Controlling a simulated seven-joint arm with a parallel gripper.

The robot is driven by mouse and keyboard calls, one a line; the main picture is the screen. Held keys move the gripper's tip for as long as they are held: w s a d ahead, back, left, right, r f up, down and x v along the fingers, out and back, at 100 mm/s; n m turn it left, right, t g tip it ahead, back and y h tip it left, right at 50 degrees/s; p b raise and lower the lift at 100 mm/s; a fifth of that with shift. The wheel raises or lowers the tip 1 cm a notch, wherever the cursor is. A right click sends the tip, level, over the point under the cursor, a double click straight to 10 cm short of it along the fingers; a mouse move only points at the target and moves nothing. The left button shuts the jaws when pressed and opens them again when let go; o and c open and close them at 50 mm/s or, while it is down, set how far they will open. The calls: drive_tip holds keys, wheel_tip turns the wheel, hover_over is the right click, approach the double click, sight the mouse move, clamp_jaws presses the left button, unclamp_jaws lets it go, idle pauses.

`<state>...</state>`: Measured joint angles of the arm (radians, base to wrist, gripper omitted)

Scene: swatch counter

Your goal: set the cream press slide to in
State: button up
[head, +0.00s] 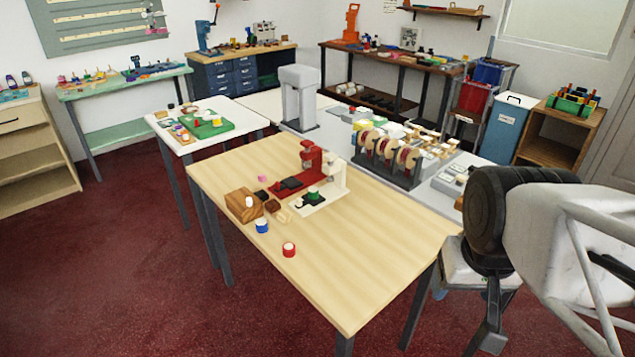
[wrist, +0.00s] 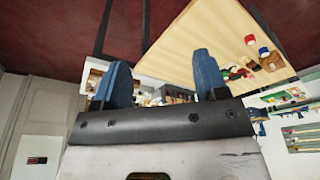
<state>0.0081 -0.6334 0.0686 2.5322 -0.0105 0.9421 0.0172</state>
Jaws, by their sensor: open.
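The cream press (head: 337,178) stands on the wooden table (head: 360,255), just in front of a similar red press (head: 309,156). Its low cream base reaches toward the front left, with a dark piece and a green-and-white piece (head: 314,192) on it. The slide's exact position is too small to tell. My gripper (wrist: 162,70) shows two blue fingers spread apart with nothing between them in the wrist view. In the head view my arm is at the right, beyond the table's right edge and well away from the press.
A wooden block (head: 240,204), a blue-and-white cup (head: 262,226) and a red cup (head: 289,249) stand left and in front of the press. A rack of reels (head: 390,160) stands behind it to the right. The table's front right part is clear.

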drive_tip(key=shift+c, duration=0.3)
drive_tip(key=shift+w+r, duration=0.1)
drive_tip(key=shift+w, duration=0.05)
drive_tip(key=c, duration=0.5)
drive_tip(key=shift+w, duration=0.2)
drive_tip(key=shift+c, duration=0.4)
drive_tip(key=g, duration=0.3)
hover_over(299, 199)
drive_tip(key=f, duration=2)
drive_tip(key=shift+s+d+f, duration=0.2)
drive_tip(key=shift+d+f, duration=0.15)
drive_tip(key=shift+w+a+f, duration=0.25)
drive_tip(key=shift+a+f, duration=0.1)
drive_tip(key=shift+f, duration=0.05)
